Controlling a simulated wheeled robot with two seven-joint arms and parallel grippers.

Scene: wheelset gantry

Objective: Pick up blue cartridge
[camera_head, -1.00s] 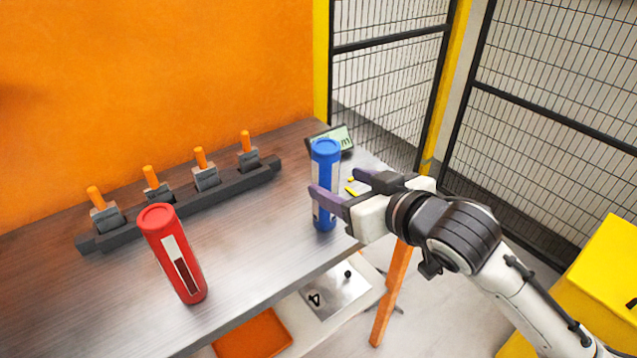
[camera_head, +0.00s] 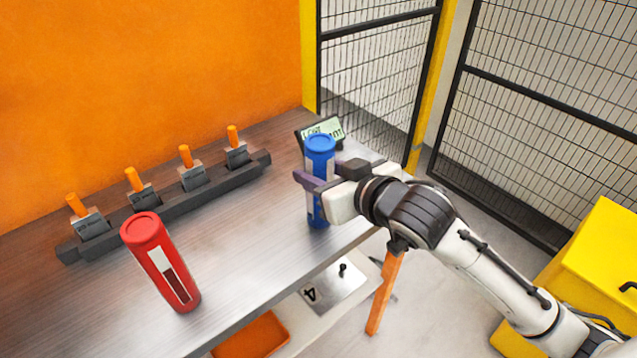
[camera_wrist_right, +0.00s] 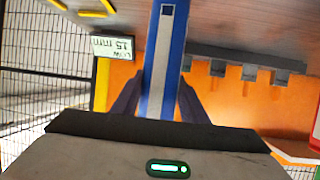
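The blue cartridge (camera_head: 320,147) stands upright near the right end of the table. My right gripper (camera_head: 318,178) is level with its upper half, one purple finger in front of it and the other mostly hidden behind. In the right wrist view, the blue cartridge (camera_wrist_right: 165,50) with its white label strip runs between the two fingers (camera_wrist_right: 160,92). They lie close along both its sides; I cannot tell whether they press on it. My left gripper is not in view.
A red cartridge (camera_head: 160,262) stands at the table's front left. A dark rack (camera_head: 165,210) with several orange-topped pegs lies along the orange wall. A small display (camera_head: 326,130) stands behind the blue cartridge. A mesh fence (camera_head: 375,85) and a yellow box (camera_head: 590,265) are to the right.

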